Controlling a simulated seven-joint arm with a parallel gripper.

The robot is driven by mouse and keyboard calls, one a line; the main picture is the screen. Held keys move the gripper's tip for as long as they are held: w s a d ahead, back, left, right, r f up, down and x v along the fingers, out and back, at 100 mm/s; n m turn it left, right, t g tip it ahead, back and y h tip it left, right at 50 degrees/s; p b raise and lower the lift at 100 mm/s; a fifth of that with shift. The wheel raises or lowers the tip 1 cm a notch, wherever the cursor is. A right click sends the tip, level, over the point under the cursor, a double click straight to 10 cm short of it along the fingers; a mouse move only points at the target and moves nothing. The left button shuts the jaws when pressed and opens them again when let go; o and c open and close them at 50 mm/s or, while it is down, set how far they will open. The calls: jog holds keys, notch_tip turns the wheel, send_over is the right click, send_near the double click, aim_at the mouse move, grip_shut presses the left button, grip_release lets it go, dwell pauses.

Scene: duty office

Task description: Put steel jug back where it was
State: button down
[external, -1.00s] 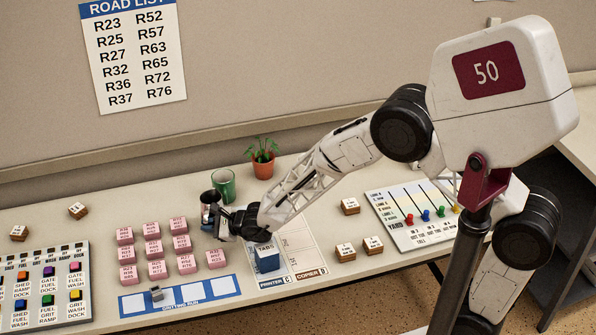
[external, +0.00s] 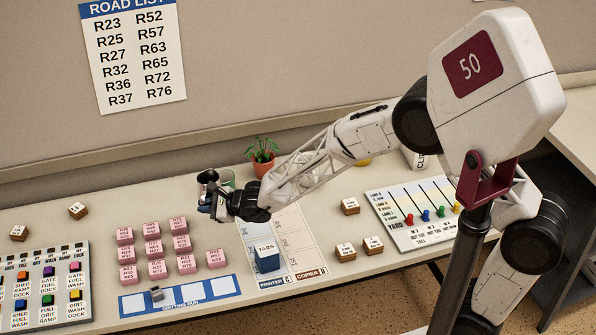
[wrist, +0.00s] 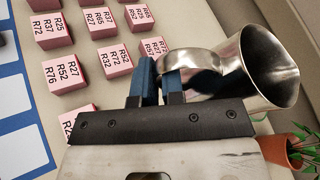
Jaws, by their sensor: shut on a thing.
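My gripper (external: 218,204) is shut on the handle of the steel jug (external: 207,178), and the jug is small and dark in the external view. In the wrist view the shiny jug (wrist: 235,68) is large, with its wide mouth facing right. The blue fingertips (wrist: 158,82) close on its curved handle. The jug appears held above the table, in front of the green cup (external: 228,177), which is partly hidden behind it. I cannot tell exactly how far the jug tilts.
Several pink blocks (external: 154,248) stand in rows left of and below the gripper. A potted plant (external: 262,160) stands behind, near the wall. A blue TABS block (external: 266,257) sits on the printer/copier sheet (external: 300,262). A blue-and-white strip (external: 190,297) lies in front.

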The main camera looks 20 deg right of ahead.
jog(key=shift+d+r, duration=0.1)
jog(key=shift+r, duration=0.5)
jog(key=s+d+r, duration=0.1)
jog(key=s+d, duration=0.2)
jog(key=d, duration=0.6)
jog(key=s+d+r, duration=0.1)
jog(key=s+d, duration=0.3)
jog(key=d, duration=0.5)
jog(key=s+d+f, duration=0.2)
jog(key=s+d, duration=1.2)
jog(key=d, duration=0.1)
jog(key=shift+a+f, duration=0.2)
jog(key=shift+f, duration=2.45)
jog(key=shift+w, duration=0.1)
jog(key=w+a, duration=0.2)
jog(key=w, duration=0.2)
jog(key=w+a+f, duration=0.1)
jog(key=w+a, duration=0.2)
jog(key=w, duration=0.2)
jog(key=w+a, duration=0.3)
jog(key=w, duration=0.1)
jog(key=shift+w+a+f, duration=0.2)
jog(key=shift+w, duration=0.05)
jog(key=shift+f, duration=0.15)
jog(key=shift+f, duration=1.6)
